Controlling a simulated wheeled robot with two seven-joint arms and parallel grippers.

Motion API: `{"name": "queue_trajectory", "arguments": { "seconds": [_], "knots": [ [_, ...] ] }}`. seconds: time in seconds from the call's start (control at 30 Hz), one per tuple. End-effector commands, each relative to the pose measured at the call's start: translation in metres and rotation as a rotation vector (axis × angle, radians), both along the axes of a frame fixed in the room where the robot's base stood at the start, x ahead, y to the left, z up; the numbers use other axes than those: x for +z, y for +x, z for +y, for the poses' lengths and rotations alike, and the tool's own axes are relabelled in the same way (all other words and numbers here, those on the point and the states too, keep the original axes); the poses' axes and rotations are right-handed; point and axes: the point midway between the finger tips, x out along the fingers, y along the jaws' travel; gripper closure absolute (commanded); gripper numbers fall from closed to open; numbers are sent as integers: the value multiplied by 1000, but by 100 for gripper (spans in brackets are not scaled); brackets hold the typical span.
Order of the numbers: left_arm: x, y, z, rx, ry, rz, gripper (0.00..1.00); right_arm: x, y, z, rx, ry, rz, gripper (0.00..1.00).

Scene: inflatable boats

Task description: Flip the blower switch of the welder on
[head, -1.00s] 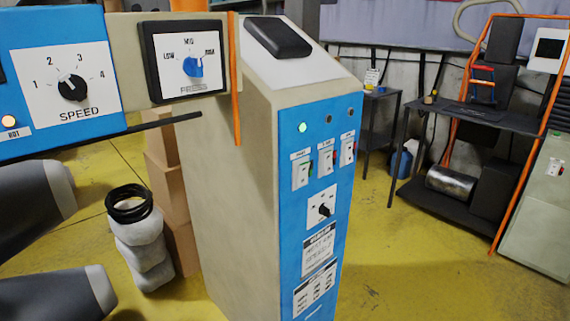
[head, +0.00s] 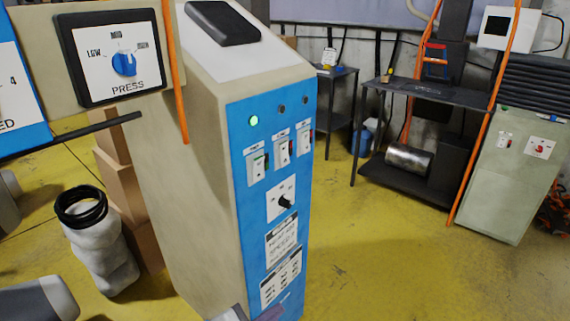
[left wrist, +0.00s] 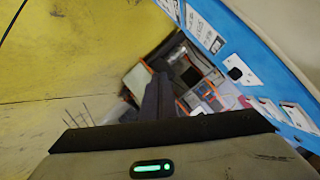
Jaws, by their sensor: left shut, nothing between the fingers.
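The blue control panel (head: 240,215) is on the front of a beige cabinet. It carries three rocker switches: left (head: 257,166), middle (head: 281,151) and right (head: 304,141). Their small labels are too blurred to read, so I cannot tell which is the blower switch. Above them the left lamp (head: 253,120) glows green; the other two are dark. My left gripper (head: 262,313) shows only partly at the bottom edge, low by the panel. In the left wrist view its fingers (left wrist: 157,97) are shut and empty, apart from the panel (left wrist: 270,75). My right gripper is not in view.
A black knob (head: 286,202) sits below the switches. A PRESS dial box (head: 112,50) and an orange cable (head: 180,90) hang left of the cabinet. Yellow floor (head: 370,260) is clear to the right.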

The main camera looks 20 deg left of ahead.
Motion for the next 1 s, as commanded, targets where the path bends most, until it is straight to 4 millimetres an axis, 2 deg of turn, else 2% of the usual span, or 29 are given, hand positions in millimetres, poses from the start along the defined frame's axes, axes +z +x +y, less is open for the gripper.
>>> {"name": "queue_trajectory", "arguments": {
  "seconds": [0.03,0.1,0.2,0.3,0.37,0.5,0.83,1.0],
  "knots": [
    [45,33,5,-44,120,-104,100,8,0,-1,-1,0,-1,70],
    [92,66,11,-84,274,-223,100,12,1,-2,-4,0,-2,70],
    [152,99,20,-111,465,-362,100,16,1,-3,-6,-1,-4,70],
    [197,119,27,-116,601,-457,100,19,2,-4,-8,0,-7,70],
    [214,125,30,-114,655,-494,100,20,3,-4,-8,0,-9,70],
    [229,131,32,-112,707,-527,100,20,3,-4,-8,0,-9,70],
    [229,132,32,-111,705,-527,100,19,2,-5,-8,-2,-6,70],
    [230,149,31,-109,705,-527,100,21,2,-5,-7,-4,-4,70]
  ]
}}
